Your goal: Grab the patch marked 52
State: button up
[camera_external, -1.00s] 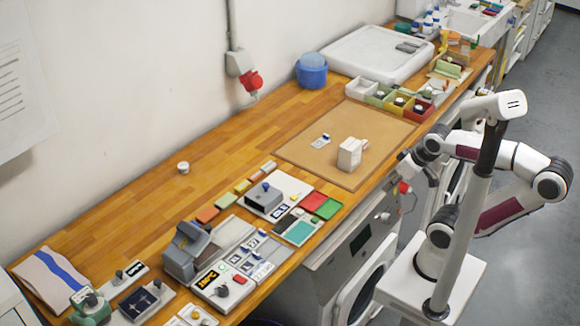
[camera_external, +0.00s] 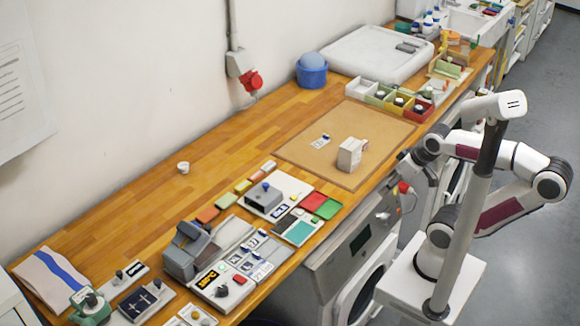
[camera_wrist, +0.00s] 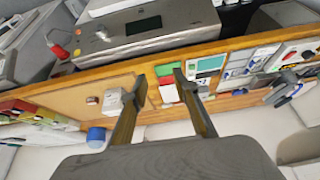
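Several small labelled patches with blue, white or red tabs lie on the grey sorting tray (camera_external: 232,232) at the front of the bench. The print is too small to tell which patch is marked 52. My gripper (camera_wrist: 160,88) is open and empty in the wrist view, its two fingers wide apart. It is high over the bench's front edge, apart from every patch. In the external view my gripper is small beside the front edge, partly hidden.
A white block-like box (camera_external: 350,154) stands on the brown board (camera_external: 300,155). Red and green trays (camera_external: 320,203) lie nearer the front. Small open bins (camera_external: 380,96), a blue tub (camera_external: 311,72) and a white basin (camera_external: 372,52) stand farther back. The bench's wall side is mostly clear.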

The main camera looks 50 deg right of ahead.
jog(key=w+a+m+y, duration=0.2)
jog(key=w+m+y, duration=0.2)
jog(key=w+m, duration=0.7)
jog(key=w+d+m+t, duration=0.3)
jog(key=w+d+m, duration=0.4)
jog(key=w, duration=0.7)
jog(key=w+d+f+m+t+h, duration=0.1)
jog(key=w+d+f+m, duration=0.2)
jog(key=d+m, duration=0.3)
jog(key=w+d+f+m+t+h, duration=0.1)
jog(key=w+d+f+m+h, duration=0.1)
jog(key=d, duration=1.1)
jog(key=w+d+f+m+t+h, duration=0.1)
jog(key=w+d+f+m, duration=0.3)
jog(key=d+m, duration=0.5)
jog(key=shift+w+d+f+m+t, duration=0.15)
jog(key=shift+d+f, duration=0.2)
jog(key=shift+f, duration=0.25)
jog(key=shift+s+d+f+m+t, duration=0.15)
jog(key=shift+d+f, duration=0.15)
jog(key=shift+f, duration=0.3)
jog(key=shift+w+a+f, duration=0.35)
jog(key=shift+a+f, duration=0.05)
